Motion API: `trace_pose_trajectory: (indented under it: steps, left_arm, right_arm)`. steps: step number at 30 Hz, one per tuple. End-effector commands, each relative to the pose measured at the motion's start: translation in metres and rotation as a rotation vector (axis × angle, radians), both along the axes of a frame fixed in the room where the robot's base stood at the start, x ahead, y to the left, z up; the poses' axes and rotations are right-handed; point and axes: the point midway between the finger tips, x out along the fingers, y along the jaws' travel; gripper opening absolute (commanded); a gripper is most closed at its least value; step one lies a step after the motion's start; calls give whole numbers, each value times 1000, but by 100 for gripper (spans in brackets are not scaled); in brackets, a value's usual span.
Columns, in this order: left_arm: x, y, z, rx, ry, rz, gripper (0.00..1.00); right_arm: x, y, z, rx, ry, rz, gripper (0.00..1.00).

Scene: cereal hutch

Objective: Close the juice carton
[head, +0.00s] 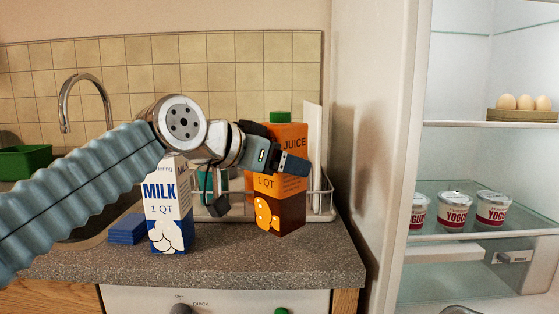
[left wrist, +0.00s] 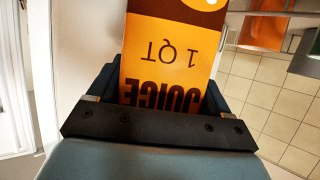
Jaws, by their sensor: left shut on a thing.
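The orange and brown juice carton (head: 280,205) stands upright on the counter in the head view, with a green cap (head: 280,117) on its top. My left gripper (head: 274,150) is shut on the upper part of the carton, one finger across its front near the lettering. In the left wrist view the carton (left wrist: 172,45) appears upside down between the two fingers of my left gripper (left wrist: 160,95). The cap is hidden there. My right gripper is in neither view.
A milk carton (head: 170,215) stands left of the juice, below my left arm. Blue folded cloth or sponges (head: 126,230) lie beside it. A wire rack (head: 322,205) is behind the juice. An open fridge with yogurt cups (head: 454,208) and eggs (head: 525,102) is at right.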

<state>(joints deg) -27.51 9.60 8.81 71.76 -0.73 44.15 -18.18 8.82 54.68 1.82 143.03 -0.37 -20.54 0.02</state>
Motion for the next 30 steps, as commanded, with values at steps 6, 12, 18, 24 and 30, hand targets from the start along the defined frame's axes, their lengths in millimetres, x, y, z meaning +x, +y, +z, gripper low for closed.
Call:
trace_pose_trajectory:
  steps: [6,12,18,24,30]
  left_arm:
    - [16,4,-24,-2,-2,3,0]
    - [15,4,-45,-3,-4,3,0]
    - [15,4,-46,-3,-5,3,0]
    - [15,4,-49,-4,-5,2,0]
    - [16,3,-52,0,1,1,99]
  right_arm:
    - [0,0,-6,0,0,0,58]
    - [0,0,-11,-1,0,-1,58]
    - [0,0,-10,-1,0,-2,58]
    - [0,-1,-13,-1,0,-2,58]
    - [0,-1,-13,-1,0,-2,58]
